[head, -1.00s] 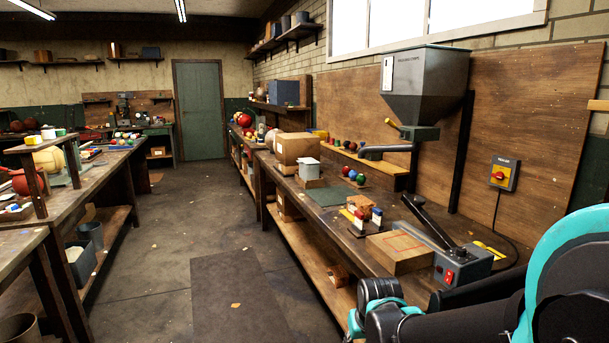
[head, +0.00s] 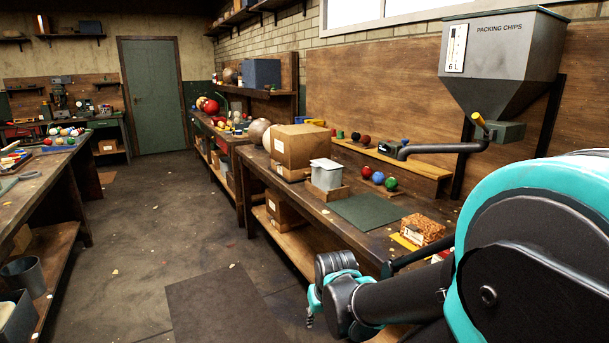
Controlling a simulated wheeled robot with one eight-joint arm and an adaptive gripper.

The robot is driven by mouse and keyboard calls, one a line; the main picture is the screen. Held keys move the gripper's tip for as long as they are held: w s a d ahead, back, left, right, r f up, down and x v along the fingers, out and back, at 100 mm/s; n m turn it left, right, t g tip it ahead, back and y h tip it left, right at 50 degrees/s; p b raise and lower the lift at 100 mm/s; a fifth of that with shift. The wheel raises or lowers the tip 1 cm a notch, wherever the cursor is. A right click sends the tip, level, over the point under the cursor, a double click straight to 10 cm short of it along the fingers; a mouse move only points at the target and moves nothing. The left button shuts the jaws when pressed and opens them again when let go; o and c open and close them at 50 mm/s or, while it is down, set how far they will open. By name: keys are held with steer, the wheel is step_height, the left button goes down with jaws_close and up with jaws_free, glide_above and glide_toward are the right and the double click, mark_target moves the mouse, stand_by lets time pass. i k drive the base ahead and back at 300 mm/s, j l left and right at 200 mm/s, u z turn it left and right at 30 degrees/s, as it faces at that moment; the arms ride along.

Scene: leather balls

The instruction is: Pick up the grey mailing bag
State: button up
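I cannot make out a grey mailing bag for certain. A flat, dark grey-green sheet (head: 366,211) lies on the right-hand workbench, in front of a grey container with a white lid (head: 326,175). I cannot tell whether this sheet is a bag or a mat. My arm, dark with teal covers, fills the lower right and reaches toward the bottom centre, over the bench's near edge. I cannot pick out my gripper's fingers in this view. The arm hides the near part of the bench.
A cardboard box (head: 302,146) and a patterned brown block (head: 422,230) stand on the right bench, with several small coloured balls. A hopper of packing chips (head: 503,65) hangs above. A left bench (head: 40,186) borders the aisle. The floor (head: 160,220) between is mostly clear.

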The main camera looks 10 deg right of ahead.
mark_target(322, 179)
steer(key=i+j+z, duration=0.2)
steer(key=i+j, duration=1.2)
steer(key=i+l, duration=0.05)
